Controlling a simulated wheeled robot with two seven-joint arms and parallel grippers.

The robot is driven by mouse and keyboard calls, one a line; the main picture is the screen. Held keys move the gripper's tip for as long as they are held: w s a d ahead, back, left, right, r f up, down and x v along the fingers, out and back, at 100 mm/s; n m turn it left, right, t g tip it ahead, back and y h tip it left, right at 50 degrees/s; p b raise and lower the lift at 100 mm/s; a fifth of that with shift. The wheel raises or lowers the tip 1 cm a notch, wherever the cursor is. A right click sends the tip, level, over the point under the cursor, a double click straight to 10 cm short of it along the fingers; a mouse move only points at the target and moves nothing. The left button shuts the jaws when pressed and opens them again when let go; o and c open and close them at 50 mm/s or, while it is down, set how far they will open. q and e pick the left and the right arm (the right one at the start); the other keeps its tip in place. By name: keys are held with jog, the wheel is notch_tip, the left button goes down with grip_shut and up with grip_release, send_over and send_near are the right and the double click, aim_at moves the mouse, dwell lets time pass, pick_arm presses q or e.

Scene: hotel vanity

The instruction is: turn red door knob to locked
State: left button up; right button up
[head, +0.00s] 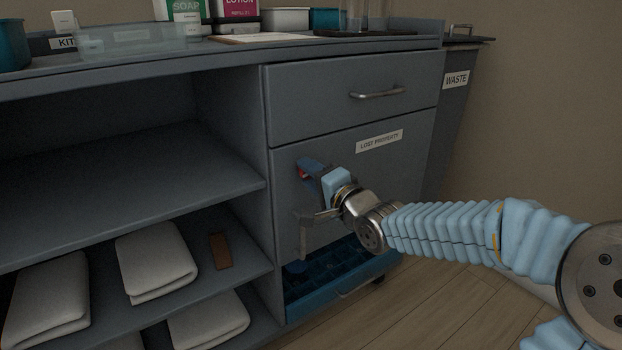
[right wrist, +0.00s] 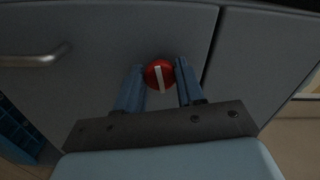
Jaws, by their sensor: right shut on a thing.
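The red door knob (right wrist: 158,76) is a round red disc with a white bar, on the grey lost property door (head: 400,195). In the right wrist view the white bar runs nearly up and down with a slight tilt. My left gripper is not in view.
A drawer with a metal handle (head: 377,93) is above the door. Open shelves with folded towels (head: 155,262) are at the left. A waste bin (head: 452,110) stands at the right, with open floor in front.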

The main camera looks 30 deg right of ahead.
jog(key=shift+m+b, duration=0.35)
jog(key=shift+m, duration=0.85)
jog(key=o, duration=1)
jog(key=s, duration=0.9)
jog(key=s+d+p, duration=0.1)
jog(key=s, duration=0.3)
jog(key=shift+s, duration=0.4)
jog(key=shift+d, duration=0.1)
